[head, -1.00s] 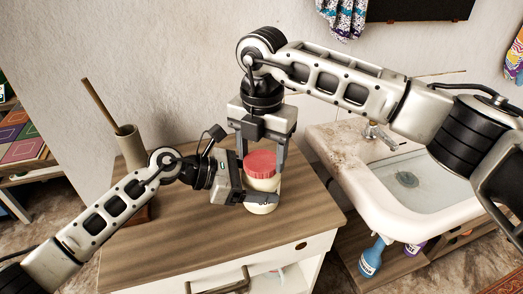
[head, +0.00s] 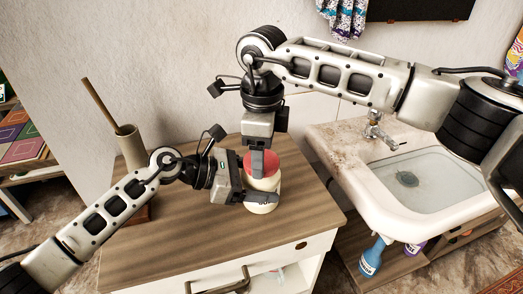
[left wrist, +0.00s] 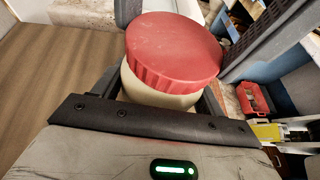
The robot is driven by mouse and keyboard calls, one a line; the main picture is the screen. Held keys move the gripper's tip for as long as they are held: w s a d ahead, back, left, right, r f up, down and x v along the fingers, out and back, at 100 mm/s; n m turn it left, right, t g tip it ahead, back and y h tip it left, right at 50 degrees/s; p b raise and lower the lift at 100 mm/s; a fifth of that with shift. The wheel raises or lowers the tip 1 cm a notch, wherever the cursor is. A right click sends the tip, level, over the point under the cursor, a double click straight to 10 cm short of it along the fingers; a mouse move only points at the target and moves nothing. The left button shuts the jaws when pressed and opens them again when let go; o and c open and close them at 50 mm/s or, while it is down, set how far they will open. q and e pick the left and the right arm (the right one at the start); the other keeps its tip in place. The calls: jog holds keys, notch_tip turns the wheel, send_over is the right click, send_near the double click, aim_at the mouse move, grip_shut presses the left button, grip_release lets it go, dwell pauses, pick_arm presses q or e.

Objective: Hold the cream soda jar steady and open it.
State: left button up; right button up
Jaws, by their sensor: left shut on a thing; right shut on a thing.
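The cream soda jar (head: 263,207) has a cream body and a ridged red lid (head: 270,161). It stands upright on the wooden cabinet top. My left gripper (head: 261,196) reaches in from the left and is shut around the jar's body. My right gripper (head: 262,165) comes down from above and is shut on the lid, one finger in front of it. In the left wrist view the lid (left wrist: 173,48) sits over the cream body (left wrist: 148,90). Whether the lid is loosened cannot be told.
The wooden cabinet top (head: 190,220) is mostly clear around the jar. A beige vase (head: 131,146) with a stick stands at its back left. A white washbasin (head: 345,165) with a tap (head: 374,125) is to the right. A blue bottle (head: 371,258) stands beneath it.

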pick_arm(q)
jog(key=shift+w+a, duration=0.1)
pick_arm(e)
jog(key=shift+d+n, duration=0.15)
jog(key=shift+n, duration=0.35)
jog(key=shift+r, duration=0.15)
jog(key=shift+r, duration=1)
pick_arm(q)
jog(key=shift+r, duration=0.1)
pick_arm(e)
jog(key=shift+r, duration=2)
pick_arm(q)
jog(key=o, duration=2)
jog(key=shift+c, duration=0.2)
